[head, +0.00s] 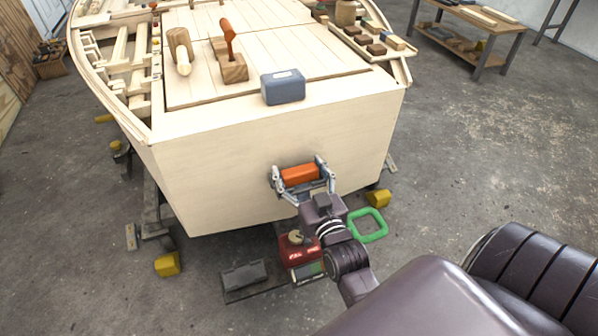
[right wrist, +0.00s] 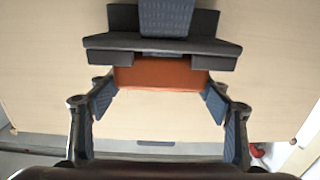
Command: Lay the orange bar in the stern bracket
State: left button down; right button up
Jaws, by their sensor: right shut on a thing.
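The orange bar (head: 299,175) is level in front of the plywood stern face, and it also shows in the right wrist view (right wrist: 160,77). My right gripper (head: 301,178) is shut on the bar, with one finger at each end. In the right wrist view, the blue pads of the gripper (right wrist: 160,98) press the bar's ends. The dark stern bracket (right wrist: 160,44) is directly at the bar, covering its upper edge in that view. I cannot tell whether the bar rests in it. In the head view the bracket is mostly hidden. My left gripper is not in view.
A blue-grey box (head: 283,87) stands on the deck edge above.

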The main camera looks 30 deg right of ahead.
dwell(0.3)
jog(key=shift+f, duration=0.2)
jog(key=o, duration=1.3)
